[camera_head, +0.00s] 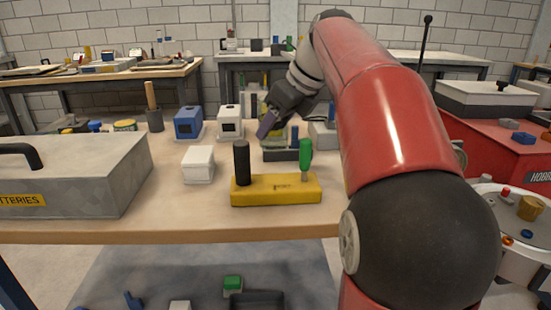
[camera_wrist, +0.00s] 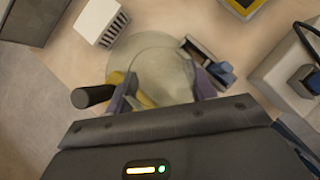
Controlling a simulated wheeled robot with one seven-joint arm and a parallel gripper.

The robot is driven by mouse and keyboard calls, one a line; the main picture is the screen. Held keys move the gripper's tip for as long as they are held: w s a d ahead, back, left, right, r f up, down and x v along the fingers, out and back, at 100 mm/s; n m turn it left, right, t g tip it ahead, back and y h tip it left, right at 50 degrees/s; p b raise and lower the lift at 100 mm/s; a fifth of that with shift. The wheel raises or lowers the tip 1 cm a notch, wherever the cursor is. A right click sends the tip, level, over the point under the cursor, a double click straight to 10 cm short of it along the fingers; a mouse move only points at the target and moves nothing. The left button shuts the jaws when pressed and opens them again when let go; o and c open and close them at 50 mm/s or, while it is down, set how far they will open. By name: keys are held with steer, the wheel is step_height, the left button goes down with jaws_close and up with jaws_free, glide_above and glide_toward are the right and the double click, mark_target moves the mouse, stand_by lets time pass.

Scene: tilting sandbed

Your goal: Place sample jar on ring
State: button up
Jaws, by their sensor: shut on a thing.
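The sample jar seems to be the pale, translucent round thing (camera_wrist: 150,62) between my fingers in the wrist view. My gripper (camera_wrist: 163,90) is shut on it, with a purple finger at each side. In the head view my gripper (camera_head: 274,126) is above the back middle of the workbench, behind the yellow block. The jar shows there only as a faint yellowish patch (camera_head: 273,138), partly hidden by my fingers. I cannot tell whether it touches anything below. I cannot make out the ring for certain in either view.
A yellow block (camera_head: 276,194) with a black peg (camera_head: 242,162) and a green handle (camera_head: 305,158) stands before my gripper. A white box (camera_head: 198,164) and blue box (camera_head: 188,122) are left. A grey batteries case (camera_head: 70,178) fills the bench's left. Its front right is clear.

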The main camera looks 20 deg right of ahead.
mark_target(276, 150)
steer(key=shift+f+b, duration=0.65)
steer(key=shift+f, duration=2.45)
steer(key=o, duration=1)
steer(key=shift+f, duration=0.15)
steer(key=shift+r, duration=0.2)
steer(key=p+v, duration=0.2)
steer(key=v, duration=1)
